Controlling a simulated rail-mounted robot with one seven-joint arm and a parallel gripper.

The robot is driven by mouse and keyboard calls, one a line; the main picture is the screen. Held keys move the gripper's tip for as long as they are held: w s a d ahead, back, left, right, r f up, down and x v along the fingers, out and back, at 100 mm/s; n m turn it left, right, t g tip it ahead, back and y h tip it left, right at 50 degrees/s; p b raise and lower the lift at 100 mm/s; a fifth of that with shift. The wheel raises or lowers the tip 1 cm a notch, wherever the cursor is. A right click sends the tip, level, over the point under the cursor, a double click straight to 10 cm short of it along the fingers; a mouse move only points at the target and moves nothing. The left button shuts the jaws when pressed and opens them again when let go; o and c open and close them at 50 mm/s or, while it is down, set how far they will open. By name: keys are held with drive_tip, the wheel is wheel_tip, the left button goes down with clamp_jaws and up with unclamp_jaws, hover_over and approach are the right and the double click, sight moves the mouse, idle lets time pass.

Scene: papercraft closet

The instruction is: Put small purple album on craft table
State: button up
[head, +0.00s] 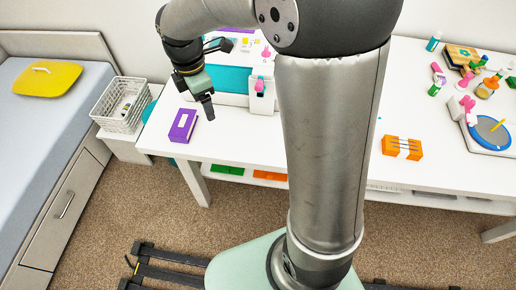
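A small purple album (183,125) with a pale label sits on the left end of the white craft table (235,145), near its front edge. It seems to stand on the table top. My gripper (208,107) points down just right of and behind the album, apart from it in the picture. I see nothing held in it. Its fingers overlap from this angle, so their opening does not show.
A teal and white case with pink parts (262,88) stands behind my gripper. An orange box (402,148) lies right of my arm. A white basket (122,104) stands left of the table, beside the bed (45,120). Bottles and a blue round mat (489,132) crowd the right end.

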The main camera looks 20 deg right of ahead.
drive_tip(key=s+d+m, duration=0.4)
drive_tip(key=s+m, duration=0.5)
drive_tip(key=s, duration=0.1)
drive_tip(key=s+d+m, duration=0.4)
drive_tip(key=s+m, duration=0.6)
drive_tip(key=shift+f+y, duration=0.4)
drive_tip(key=shift+f, duration=0.05)
drive_tip(key=shift+s, duration=0.1)
